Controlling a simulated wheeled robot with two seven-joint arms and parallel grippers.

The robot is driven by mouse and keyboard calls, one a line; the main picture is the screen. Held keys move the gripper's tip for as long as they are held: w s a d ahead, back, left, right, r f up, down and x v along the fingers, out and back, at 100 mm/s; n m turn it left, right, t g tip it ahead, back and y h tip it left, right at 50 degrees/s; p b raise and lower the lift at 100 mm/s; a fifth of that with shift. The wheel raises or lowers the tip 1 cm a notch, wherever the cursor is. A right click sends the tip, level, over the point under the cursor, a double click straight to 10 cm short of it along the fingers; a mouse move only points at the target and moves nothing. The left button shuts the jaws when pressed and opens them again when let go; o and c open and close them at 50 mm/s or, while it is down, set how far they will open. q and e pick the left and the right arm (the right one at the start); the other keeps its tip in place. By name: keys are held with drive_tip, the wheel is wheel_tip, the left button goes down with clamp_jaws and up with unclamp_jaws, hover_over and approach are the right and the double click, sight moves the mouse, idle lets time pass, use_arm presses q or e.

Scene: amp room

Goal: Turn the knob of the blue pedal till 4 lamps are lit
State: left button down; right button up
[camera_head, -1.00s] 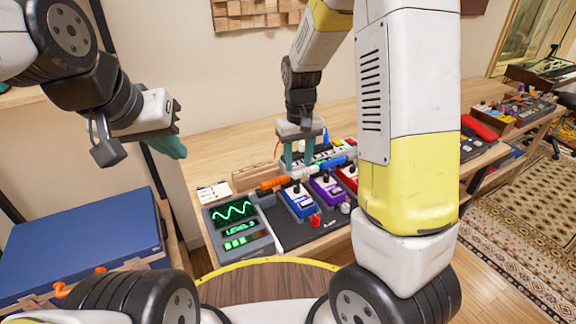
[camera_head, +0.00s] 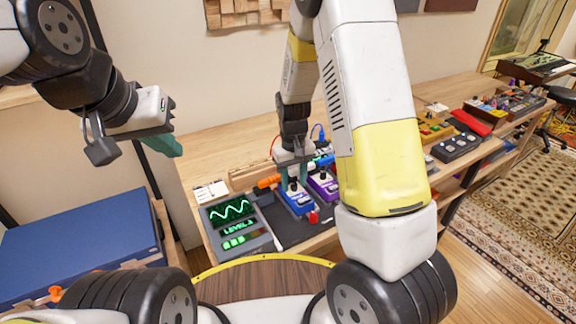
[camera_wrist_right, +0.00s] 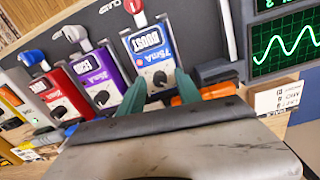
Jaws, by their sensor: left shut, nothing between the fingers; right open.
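The blue pedal (camera_head: 301,206) stands on the dark board, to the right of a level screen (camera_head: 232,213). It also shows in the right wrist view, marked BOOST (camera_wrist_right: 150,45), with its dark knob (camera_wrist_right: 160,78) near the bottom. My right gripper (camera_wrist_right: 161,84) is open, its teal fingertips on either side of the knob; whether they touch it I cannot tell. In the head view my right gripper (camera_head: 298,177) is right over the pedal. The screen reads LEVEL 3 above a row of lamps (camera_head: 238,242), with three green ones lit. My left gripper (camera_head: 164,144) is shut and empty, raised at the left.
A purple pedal (camera_head: 323,187) stands close to the right of the blue one. Orange and blue plugs and cables crowd the pedals' rear. A red pedal (camera_wrist_right: 70,90) lies beyond the purple one. The blue case (camera_head: 80,245) is at the left. Bare tabletop (camera_head: 215,160) lies behind.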

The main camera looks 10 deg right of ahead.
clamp_jaws()
drive_tip(key=shift+m, duration=2.9)
unclamp_jaws()
